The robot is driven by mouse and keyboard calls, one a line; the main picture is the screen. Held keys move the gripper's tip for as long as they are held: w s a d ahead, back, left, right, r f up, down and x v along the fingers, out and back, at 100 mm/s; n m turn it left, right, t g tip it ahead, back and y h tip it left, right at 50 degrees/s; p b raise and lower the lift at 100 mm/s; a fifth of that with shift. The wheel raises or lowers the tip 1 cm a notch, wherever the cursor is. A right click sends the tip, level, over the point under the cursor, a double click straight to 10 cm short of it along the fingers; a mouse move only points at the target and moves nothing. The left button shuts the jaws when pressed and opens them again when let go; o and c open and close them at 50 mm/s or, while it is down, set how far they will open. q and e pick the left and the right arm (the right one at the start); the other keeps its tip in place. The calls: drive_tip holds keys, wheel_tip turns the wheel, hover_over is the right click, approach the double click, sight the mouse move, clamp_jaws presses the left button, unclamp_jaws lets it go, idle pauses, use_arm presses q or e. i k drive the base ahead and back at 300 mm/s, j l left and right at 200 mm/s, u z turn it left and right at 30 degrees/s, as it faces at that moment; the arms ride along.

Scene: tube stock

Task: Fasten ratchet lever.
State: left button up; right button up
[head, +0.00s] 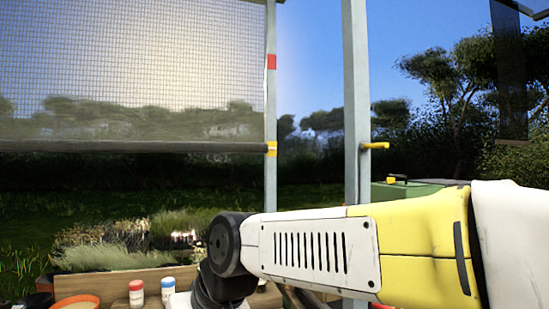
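A small yellow lever-like piece (375,146) sticks out to the right from the thick grey post (356,90). It lies about level; I cannot tell for sure that it is the ratchet lever. A mesh screen (130,70) hangs at the left, with a dark bar (130,147) along its bottom edge. The bar's right end meets a yellow band (271,149) on a thinner post (270,105), which has a red band (271,62) higher up. My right arm reaches in from the right, below the lever. Neither gripper shows.
A wooden planter (105,284) with grasses stands at the lower left. Near it are an orange-topped bowl (75,301), a red-lidded jar (136,293) and a blue-lidded jar (168,288). A green box-like thing (405,190) stands behind my arm. A dark panel (510,70) hangs at the upper right.

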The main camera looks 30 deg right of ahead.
sight(363, 146)
drive_tip(key=z, duration=0.4)
drive_tip(key=l+z, duration=0.1)
drive_tip(key=z, duration=0.7)
drive_tip(key=l+z, duration=0.1)
drive_tip(key=z, duration=0.3)
drive_tip(key=i+z, duration=0.1)
drive_tip(key=z, duration=0.3)
